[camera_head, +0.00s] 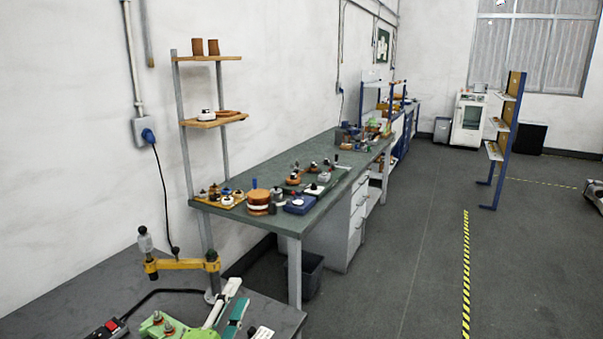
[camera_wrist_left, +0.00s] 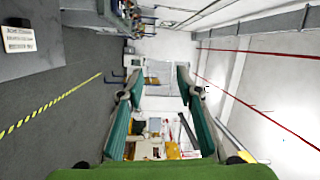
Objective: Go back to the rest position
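My left gripper (camera_head: 240,293) comes in at the bottom of the head view, with a green body and teal-lined fingers. It is over the near grey bench (camera_head: 285,316). In the left wrist view, its two teal fingers (camera_wrist_left: 157,75) stand wide apart. Nothing is held between them; only the room far beyond shows in the gap. My right gripper is in neither view.
A yellow jointed arm (camera_head: 180,264) stands on the near bench, close behind my left gripper. A red-switch power strip (camera_head: 107,329) lies to its left. A long green-topped bench (camera_head: 262,181) with several small items runs along the wall. The floor (camera_head: 400,255) right of it is clear.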

